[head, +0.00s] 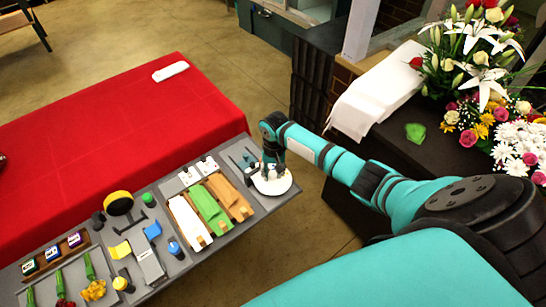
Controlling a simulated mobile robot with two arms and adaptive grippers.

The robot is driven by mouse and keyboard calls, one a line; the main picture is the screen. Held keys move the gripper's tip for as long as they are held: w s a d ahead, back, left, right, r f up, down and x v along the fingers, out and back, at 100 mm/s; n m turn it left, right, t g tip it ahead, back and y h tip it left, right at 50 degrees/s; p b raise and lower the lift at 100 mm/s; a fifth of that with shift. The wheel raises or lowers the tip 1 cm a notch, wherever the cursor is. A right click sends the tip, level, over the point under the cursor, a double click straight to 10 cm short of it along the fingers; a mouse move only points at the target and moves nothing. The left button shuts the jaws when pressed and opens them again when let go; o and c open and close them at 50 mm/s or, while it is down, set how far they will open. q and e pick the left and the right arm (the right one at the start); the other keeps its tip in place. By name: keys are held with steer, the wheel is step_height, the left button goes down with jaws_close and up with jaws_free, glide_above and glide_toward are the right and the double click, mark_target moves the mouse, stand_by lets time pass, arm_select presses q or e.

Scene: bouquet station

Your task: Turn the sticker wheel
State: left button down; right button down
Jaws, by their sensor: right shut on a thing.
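The sticker wheel (284,186) appears to be the white round disc at the right end of the grey work table (207,262). My right arm reaches in from the right, and my right gripper (271,172) points down over the disc. It is shut on a part of the wheel near the disc's middle. The fingers and wrist hide the centre of the disc, and the small white pieces beside the fingers are too small to make out. My left gripper is out of view.
Wrapping sheets in white (187,220), green (209,207) and orange (228,193) lie left of the wheel. Further left are a yellow round item (118,203), a blue bottle (175,250) and small flowers (93,291). A red-covered table (110,135) adjoins behind. Bouquets (490,70) stand at right.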

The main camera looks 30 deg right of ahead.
mark_target(274, 173)
steer(key=shift+w+r, duration=0.1)
steer(key=c, duration=1)
jaws_free()
step_height(274, 173, up, 12)
steer(key=shift+d+f, duration=0.1)
